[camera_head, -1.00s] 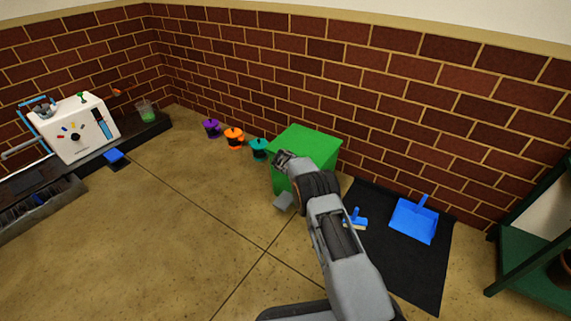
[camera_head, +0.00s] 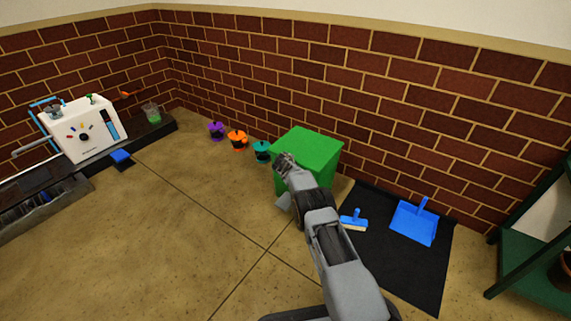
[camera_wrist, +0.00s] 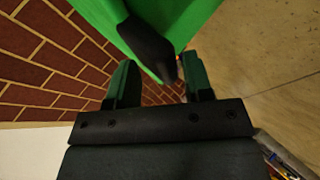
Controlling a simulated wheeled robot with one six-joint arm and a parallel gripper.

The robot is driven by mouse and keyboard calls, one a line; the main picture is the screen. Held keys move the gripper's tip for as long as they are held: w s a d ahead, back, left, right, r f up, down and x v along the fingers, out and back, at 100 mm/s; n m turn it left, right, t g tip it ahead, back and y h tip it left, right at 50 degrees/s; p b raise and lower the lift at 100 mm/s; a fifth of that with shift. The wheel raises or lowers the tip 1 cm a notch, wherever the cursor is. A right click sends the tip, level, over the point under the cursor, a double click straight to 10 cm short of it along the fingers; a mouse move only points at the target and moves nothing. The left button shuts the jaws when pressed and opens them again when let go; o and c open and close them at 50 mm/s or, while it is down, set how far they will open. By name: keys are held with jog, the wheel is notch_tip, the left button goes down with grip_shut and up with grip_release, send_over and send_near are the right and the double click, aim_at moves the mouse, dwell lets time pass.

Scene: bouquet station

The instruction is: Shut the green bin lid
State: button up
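The green bin (camera_head: 326,174) stands against the brick wall, and its flat green lid (camera_head: 310,147) covers the top with no gap visible from here. My gripper (camera_head: 282,165) is at the bin's front left edge, below the level of the lid's top, and partly hides the bin's front. In the wrist view, my gripper's two fingers (camera_wrist: 161,82) are apart with no object clearly held. The green bin (camera_wrist: 205,22) fills the top of that view, with a dark part in front of it. I cannot tell whether the fingers touch the bin.
Teal (camera_head: 262,151), orange (camera_head: 237,140) and purple (camera_head: 217,131) pots stand left of the bin. A black mat (camera_head: 392,262) with a blue dustpan (camera_head: 413,222) and brush (camera_head: 354,219) lies to the right. A green shelf (camera_head: 530,262) stands far right.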

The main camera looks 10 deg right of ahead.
jog(key=shift+s+d+f, duration=0.15)
jog(key=shift+d+f, duration=0.1)
jog(key=shift+f, duration=0.3)
jog(key=shift+s+d+f, duration=0.1)
jog(key=shift+d+f, duration=0.1)
jog(key=shift+f, duration=0.35)
jog(key=shift+a, duration=0.1)
jog(key=v, duration=0.5)
jog(key=r+v, duration=0.1)
jog(key=v, duration=0.3)
jog(key=w+p+v, duration=0.1)
jog(key=v, duration=0.4)
jog(key=shift+s+a+r, duration=0.15)
jog(key=shift+r, duration=0.2)
jog(key=shift+r, duration=0.1)
